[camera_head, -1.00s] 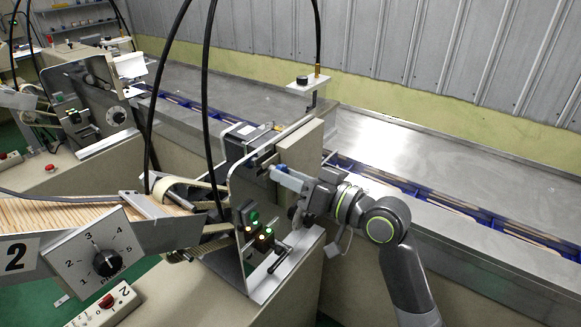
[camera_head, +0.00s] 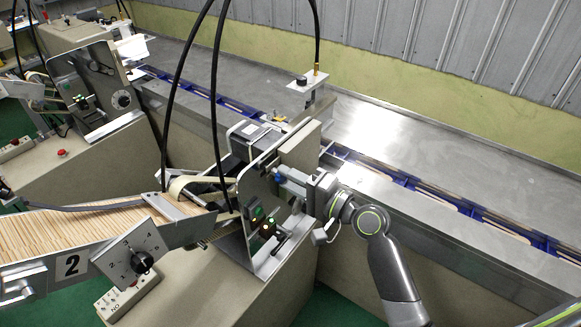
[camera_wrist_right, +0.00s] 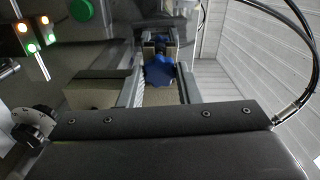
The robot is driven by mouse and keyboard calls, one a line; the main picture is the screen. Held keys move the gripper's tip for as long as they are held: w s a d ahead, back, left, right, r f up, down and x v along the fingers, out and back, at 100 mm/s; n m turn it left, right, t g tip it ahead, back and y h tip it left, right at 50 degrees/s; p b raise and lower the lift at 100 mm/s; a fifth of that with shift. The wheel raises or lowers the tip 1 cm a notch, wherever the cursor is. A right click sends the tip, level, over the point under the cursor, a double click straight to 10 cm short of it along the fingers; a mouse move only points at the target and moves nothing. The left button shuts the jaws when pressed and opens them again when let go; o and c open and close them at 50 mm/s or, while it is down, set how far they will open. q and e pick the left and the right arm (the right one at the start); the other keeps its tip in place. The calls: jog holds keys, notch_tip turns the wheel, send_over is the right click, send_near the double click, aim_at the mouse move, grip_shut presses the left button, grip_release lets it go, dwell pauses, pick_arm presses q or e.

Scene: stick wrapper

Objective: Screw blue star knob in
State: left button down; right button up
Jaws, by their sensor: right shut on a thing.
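The blue star knob (camera_wrist_right: 158,72) shows in the right wrist view, between the two fingers of my right gripper (camera_wrist_right: 158,82). The fingers are shut on it. In the head view my right gripper (camera_head: 288,180) reaches from the right to the side of the metal plate (camera_head: 262,190) of the wrapping machine. The knob is mostly hidden there by the fingers, and its thread cannot be seen. I cannot tell how deep it sits. My left gripper is not in view.
Green and orange lit buttons (camera_head: 262,225) sit on the plate just below my right gripper. Black cables (camera_head: 190,75) arch over the machine. A stick feeder (camera_head: 75,235) lies at the left. A metal conveyor with a blue chain (camera_head: 420,195) runs behind my right arm.

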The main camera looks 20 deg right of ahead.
jog(key=shift+f+m+p, duration=0.1)
jog(key=shift+m+p, duration=2.45)
jog(key=shift+m, duration=2.05)
jog(key=o, duration=0.9)
